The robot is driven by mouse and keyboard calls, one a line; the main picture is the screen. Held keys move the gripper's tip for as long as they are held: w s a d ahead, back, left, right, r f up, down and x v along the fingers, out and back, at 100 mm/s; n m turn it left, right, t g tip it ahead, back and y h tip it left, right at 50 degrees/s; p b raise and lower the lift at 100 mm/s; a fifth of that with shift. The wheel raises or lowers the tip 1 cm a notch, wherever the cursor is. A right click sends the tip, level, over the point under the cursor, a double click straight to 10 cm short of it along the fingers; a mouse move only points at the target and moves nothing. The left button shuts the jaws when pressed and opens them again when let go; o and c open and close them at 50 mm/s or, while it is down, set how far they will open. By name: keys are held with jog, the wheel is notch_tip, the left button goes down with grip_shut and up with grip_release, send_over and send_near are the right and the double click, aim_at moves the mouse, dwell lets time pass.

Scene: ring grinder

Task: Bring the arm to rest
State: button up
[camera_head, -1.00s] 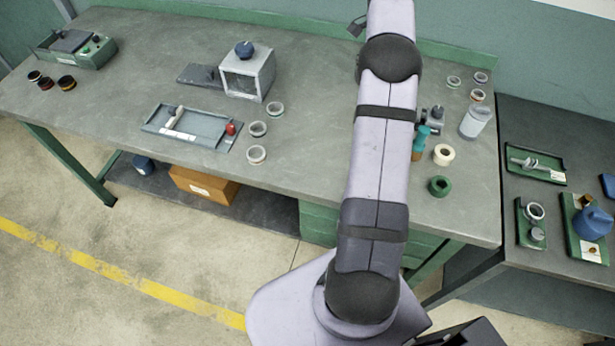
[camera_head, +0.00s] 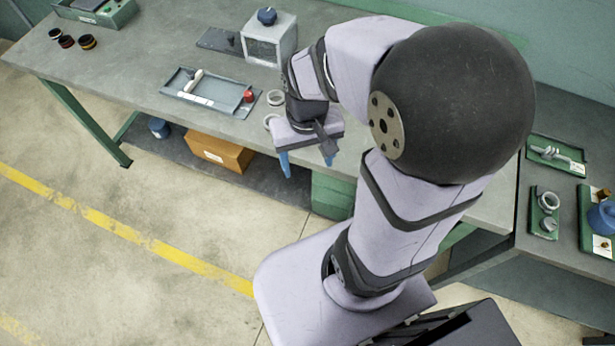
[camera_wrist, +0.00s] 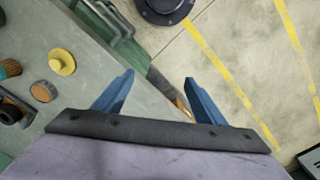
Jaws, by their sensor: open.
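My gripper (camera_head: 307,165) hangs just off the front edge of the green-legged workbench (camera_head: 130,70) in the head view. Its two blue fingers point down and stand apart with nothing between them. In the wrist view, my gripper (camera_wrist: 155,92) also shows open and empty, with floor and the bench edge beyond the fingers. My arm is folded, with its large dark elbow high at the right, hiding the right part of the bench.
A grey tray (camera_head: 207,104) and a box with a blue knob (camera_head: 270,42) stand on the bench. A side table (camera_head: 562,225) with green trays stands at the right. Open floor lies at the left front.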

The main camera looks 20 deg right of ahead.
jog(key=shift+n, duration=0.8)
jog(key=s, duration=0.1)
jog(key=s+a+f, duration=0.1)
jog(key=s, duration=0.1)
jog(key=shift+s+a+f, duration=0.15)
jog(key=shift+s+a, duration=0.1)
jog(key=shift+a, duration=0.05)
jog(key=shift+f, duration=0.1)
notch_tip(320, 180, down, 12)
jog(key=b, duration=1.2)
